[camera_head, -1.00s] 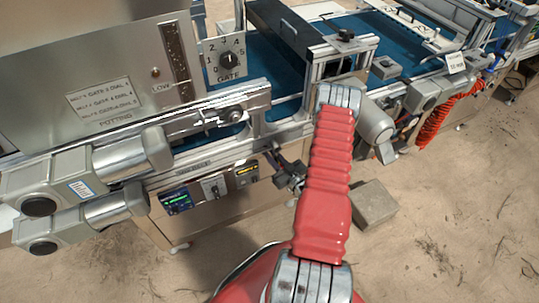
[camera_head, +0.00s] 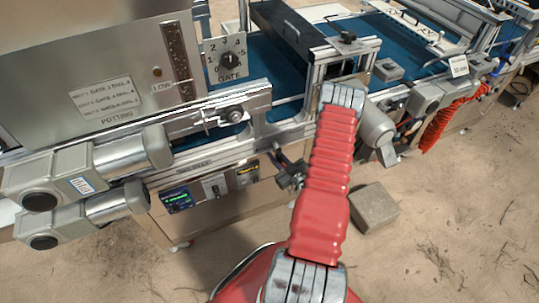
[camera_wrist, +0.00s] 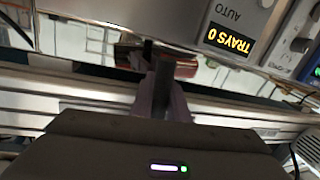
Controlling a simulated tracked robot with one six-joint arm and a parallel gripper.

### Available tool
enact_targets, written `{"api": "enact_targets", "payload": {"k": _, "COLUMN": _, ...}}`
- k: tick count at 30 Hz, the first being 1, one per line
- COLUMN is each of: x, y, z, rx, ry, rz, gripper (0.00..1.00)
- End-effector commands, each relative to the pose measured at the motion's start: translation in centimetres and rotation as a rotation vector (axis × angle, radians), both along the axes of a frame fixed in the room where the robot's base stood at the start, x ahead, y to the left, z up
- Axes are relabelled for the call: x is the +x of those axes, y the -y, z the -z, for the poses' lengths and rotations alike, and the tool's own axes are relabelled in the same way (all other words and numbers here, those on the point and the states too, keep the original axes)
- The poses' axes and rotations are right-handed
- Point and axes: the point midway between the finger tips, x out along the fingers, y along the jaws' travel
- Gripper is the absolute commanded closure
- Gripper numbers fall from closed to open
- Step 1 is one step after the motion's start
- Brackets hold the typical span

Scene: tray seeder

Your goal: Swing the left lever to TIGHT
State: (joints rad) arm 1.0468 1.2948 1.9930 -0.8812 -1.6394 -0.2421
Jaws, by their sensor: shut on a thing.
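My gripper (camera_wrist: 162,98) is seen in the wrist view with its fingers close together on a dark, narrow bar, which looks like the left lever (camera_wrist: 161,84). The fingers hide part of the bar. No TIGHT mark can be read in either view. In the head view my red arm reaches toward the machine, and a dark shape at its far side, by the lower front of the machine, looks like my gripper (camera_head: 291,176). The lever cannot be made out clearly there.
A control panel with a TRAYS 0 display (camera_wrist: 228,40) is close by in the wrist view. In the head view, the gate dial (camera_head: 230,59), two grey motors (camera_head: 75,175), a grey block (camera_head: 374,207) on the floor and a red coiled hose (camera_head: 440,122) show. Sandy floor lies open at right.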

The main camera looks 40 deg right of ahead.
Motion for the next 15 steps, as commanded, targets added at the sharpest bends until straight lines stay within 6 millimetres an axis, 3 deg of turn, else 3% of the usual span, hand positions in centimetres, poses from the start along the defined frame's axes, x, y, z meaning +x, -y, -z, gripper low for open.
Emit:
{"api": "enact_targets", "payload": {"k": 6, "x": -0.09, "y": -0.02, "z": 0.05, "rx": 0.001, "ry": -0.002, "rz": 0.001, "gripper": 1.00}}
{"api": "enact_targets", "payload": {"k": 7, "x": -0.10, "y": -0.02, "z": 0.06, "rx": 0.001, "ry": -0.002, "rz": 0.001, "gripper": 0.83}}
{"api": "enact_targets", "payload": {"k": 15, "x": -0.12, "y": 0.05, "z": 0.04, "rx": 0.000, "ry": -0.002, "rz": 0.002, "gripper": 0.67}}
